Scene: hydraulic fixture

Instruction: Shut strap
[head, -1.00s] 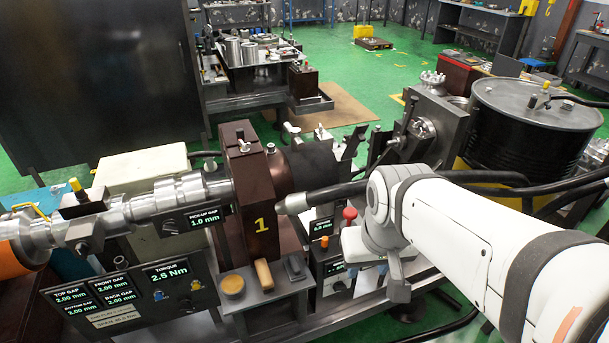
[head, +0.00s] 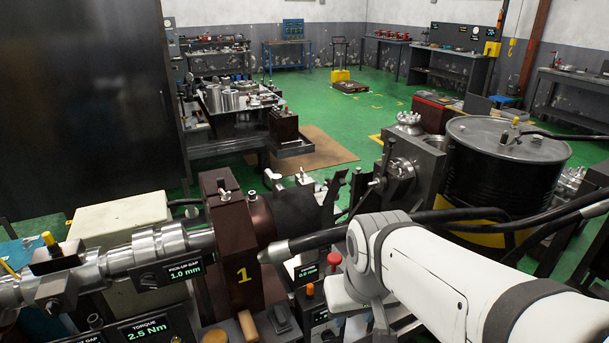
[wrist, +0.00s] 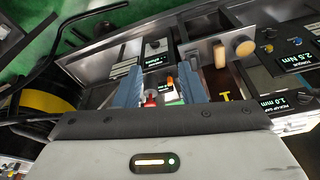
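The brown strap block marked with a yellow 1 (head: 240,262) stands around the metal shaft, left of centre in the head view. A silver fitting sits on its top. I cannot tell whether the strap is latched. A small part of it with the yellow 1 shows in the wrist view (wrist: 227,93), right of my gripper. My gripper (wrist: 157,62) has its two blue-grey fingers apart, with nothing held between them. A red knob (wrist: 150,101) and an orange button (wrist: 170,82) show behind the gap. The fingers are hidden in the head view.
The torque display (head: 148,333) reads 2.5 Nm and the pick-up gap display (head: 184,270) reads 1.0 mm. A black drum (head: 505,170) and thick black hoses stand at the right, close to my arm.

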